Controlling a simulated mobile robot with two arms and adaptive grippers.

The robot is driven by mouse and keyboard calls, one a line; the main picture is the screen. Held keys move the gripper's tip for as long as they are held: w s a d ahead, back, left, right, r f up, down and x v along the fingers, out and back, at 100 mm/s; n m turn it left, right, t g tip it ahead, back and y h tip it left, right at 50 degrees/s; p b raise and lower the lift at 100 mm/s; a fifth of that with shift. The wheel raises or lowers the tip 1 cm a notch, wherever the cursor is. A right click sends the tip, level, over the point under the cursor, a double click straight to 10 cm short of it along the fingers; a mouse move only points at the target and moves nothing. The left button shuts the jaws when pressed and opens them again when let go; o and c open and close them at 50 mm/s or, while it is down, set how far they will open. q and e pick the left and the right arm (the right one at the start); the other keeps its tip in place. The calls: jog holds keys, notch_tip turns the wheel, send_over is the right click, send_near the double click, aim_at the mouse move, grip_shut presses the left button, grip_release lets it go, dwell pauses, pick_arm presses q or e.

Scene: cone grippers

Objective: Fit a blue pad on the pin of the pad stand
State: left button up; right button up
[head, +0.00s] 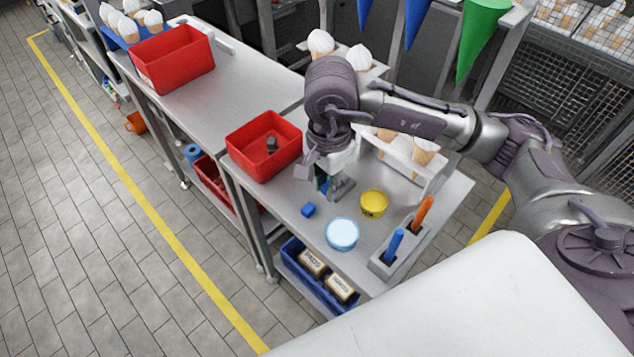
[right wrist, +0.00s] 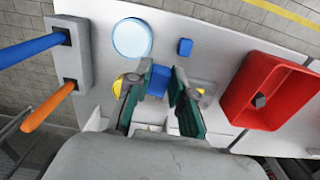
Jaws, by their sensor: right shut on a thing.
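My right gripper (head: 333,188) is low over the table and shut on a blue pad. The pad shows between the fingers in the right wrist view (right wrist: 160,78), and only a sliver shows in the head view. A second blue pad (head: 308,210) lies loose on the table beside the gripper; it also shows in the right wrist view (right wrist: 185,47). A grey piece beside the fingertips may be the pad stand. Its pin is hidden, and I cannot tell whether the held pad touches it. My left gripper is not in view.
A yellow tub (head: 374,204) and a round light-blue lid (head: 342,234) stand close by on the table. A red bin (head: 264,146) is at the left. A grey holder (head: 398,258) with blue and orange sticks is at the right. A cone rack stands behind.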

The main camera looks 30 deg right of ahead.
jog(key=shift+r+p, duration=1.05)
jog(key=shift+r, duration=1.3)
